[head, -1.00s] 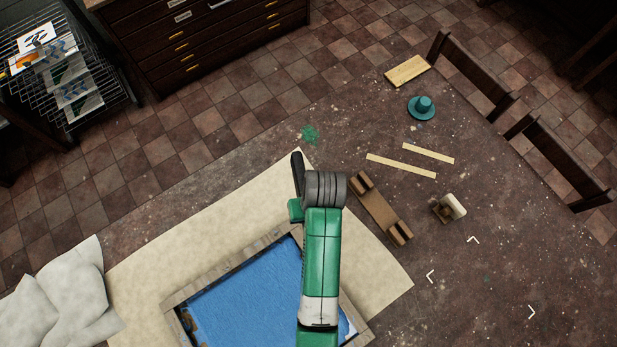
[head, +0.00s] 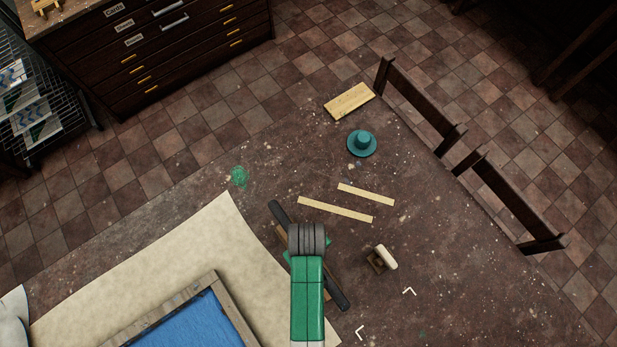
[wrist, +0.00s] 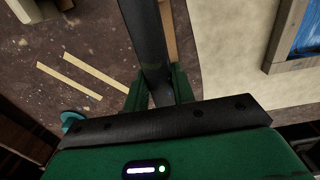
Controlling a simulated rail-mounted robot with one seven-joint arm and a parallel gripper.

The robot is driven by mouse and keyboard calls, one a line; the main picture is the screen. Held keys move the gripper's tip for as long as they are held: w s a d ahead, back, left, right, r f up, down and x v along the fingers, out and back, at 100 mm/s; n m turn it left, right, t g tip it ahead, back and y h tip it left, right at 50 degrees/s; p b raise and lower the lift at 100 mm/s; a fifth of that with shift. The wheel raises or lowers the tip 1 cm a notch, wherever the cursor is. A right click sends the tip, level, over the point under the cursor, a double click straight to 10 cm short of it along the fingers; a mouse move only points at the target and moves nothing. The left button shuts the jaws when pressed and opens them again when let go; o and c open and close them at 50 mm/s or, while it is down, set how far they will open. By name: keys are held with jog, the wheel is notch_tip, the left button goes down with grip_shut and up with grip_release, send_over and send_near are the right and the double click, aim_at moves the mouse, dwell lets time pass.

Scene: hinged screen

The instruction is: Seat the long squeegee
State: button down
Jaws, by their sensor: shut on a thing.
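The long squeegee is a dark bar (head: 335,290) running from upper left to lower right in the head view. My gripper (wrist: 158,90) is shut on it; the bar passes between its green fingers in the wrist view (wrist: 147,38). In the head view my arm hides the middle of the bar. A brown wooden rest (head: 281,239) lies under the bar and is mostly covered by it and my arm. In the wrist view a strip of the rest (wrist: 169,30) shows beside the bar, roughly parallel. I cannot tell whether they touch.
A framed blue screen (head: 217,290) lies on cream paper (head: 150,270) at lower left. A small white-topped tool (head: 384,258) stands right of the rest. Two pale strips (head: 335,210), a teal hat-shaped piece (head: 361,143) and a wooden block (head: 349,101) lie farther back.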

jog(key=shift+r+p, duration=0.15)
jog(key=shift+p, duration=0.25)
notch_tip(320, 180, down, 5)
jog(key=b, duration=0.3)
jog(key=shift+r, duration=0.2)
jog(key=shift+w+r+p, duration=0.1)
jog(key=shift+p, duration=0.6)
jog(key=shift+f, duration=0.2)
jog(key=shift+d+f+b, duration=0.1)
jog(key=shift+f+b, duration=1.35)
jog(key=shift+f, duration=0.55)
jog(key=c, duration=1.1)
grip_release()
jog(key=shift+r, duration=0.1)
notch_tip(320, 180, up, 8)
jog(key=shift+f, duration=0.1)
